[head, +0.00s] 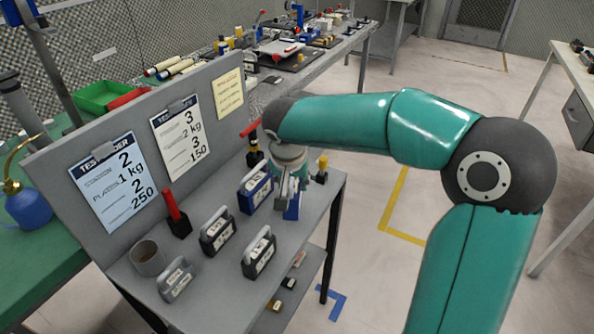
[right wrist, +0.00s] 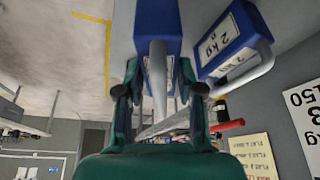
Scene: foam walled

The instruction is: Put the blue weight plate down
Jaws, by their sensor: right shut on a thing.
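The blue weight plate (head: 292,208) hangs below my right gripper (head: 289,182), over the right part of the grey stand's shelf (head: 215,287). In the right wrist view, the fingers of the gripper (right wrist: 158,88) are shut on the grey handle of the blue weight plate (right wrist: 157,22). I cannot tell whether its underside touches the shelf. A second blue weight (head: 256,191), labelled 2 kg, stands just left of it; it also shows in the right wrist view (right wrist: 232,38). My left gripper is in neither view.
Two black weights (head: 217,233) (head: 259,256), a grey weight (head: 176,282), a cup (head: 147,258) and red-handled tools (head: 176,213) (head: 253,144) stand on the shelf. A yellow-topped item (head: 321,168) is close right of the gripper. The panel (head: 235,66) with sheets rises behind.

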